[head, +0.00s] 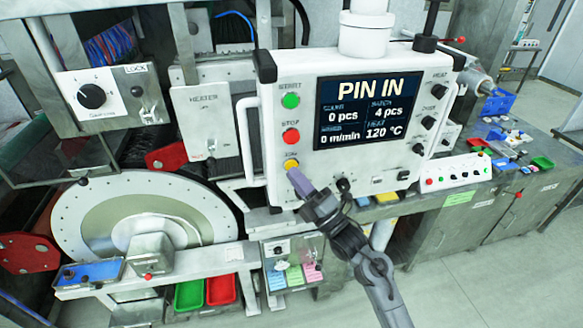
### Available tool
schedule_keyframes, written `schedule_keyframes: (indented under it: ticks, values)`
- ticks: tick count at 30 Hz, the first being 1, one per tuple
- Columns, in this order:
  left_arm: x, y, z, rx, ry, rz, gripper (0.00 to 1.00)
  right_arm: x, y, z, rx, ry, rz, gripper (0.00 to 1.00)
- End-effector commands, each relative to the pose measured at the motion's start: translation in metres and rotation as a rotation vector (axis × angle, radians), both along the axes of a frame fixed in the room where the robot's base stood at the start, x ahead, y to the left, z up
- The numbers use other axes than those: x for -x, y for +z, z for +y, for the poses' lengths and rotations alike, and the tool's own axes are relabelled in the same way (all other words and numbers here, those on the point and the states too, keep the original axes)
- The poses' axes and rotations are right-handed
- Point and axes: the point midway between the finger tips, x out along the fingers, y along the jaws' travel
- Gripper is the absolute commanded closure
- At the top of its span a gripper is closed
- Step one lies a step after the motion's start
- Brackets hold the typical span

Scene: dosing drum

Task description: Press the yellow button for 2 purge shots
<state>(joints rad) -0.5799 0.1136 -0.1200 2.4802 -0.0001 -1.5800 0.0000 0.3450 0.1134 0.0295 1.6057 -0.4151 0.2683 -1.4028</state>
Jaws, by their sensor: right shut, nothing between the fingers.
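The yellow button (291,164) is the lowest in a column on the left of a white control panel (295,200). Above it are a red button (291,136) and a green button (290,101). My right gripper (294,174) is shut and empty, its purple-grey tip just below the yellow button. I cannot tell whether the tip touches the button. The panel's screen (359,111) reads "PIN IN", 0 pcs, 4 pcs, 0 m/min and 120 °C. My left gripper is out of view.
Black knobs (429,122) line the panel's right side, and a metal handle (249,150) curves along its left. A large white drum (90,215) stands at lower left. A small white box with several buttons (457,174) is on the bench at right. Open floor shows at lower right.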

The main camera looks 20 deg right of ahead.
Motion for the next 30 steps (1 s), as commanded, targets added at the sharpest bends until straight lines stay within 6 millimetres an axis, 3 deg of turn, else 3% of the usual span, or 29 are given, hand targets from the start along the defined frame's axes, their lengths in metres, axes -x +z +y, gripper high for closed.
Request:
schedule_keyframes:
  ticks: [30]
  values:
    - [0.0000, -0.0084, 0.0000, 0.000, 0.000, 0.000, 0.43, -0.0081, -0.0004, -0.0007, 0.001, -0.001, 0.000, 1.00]
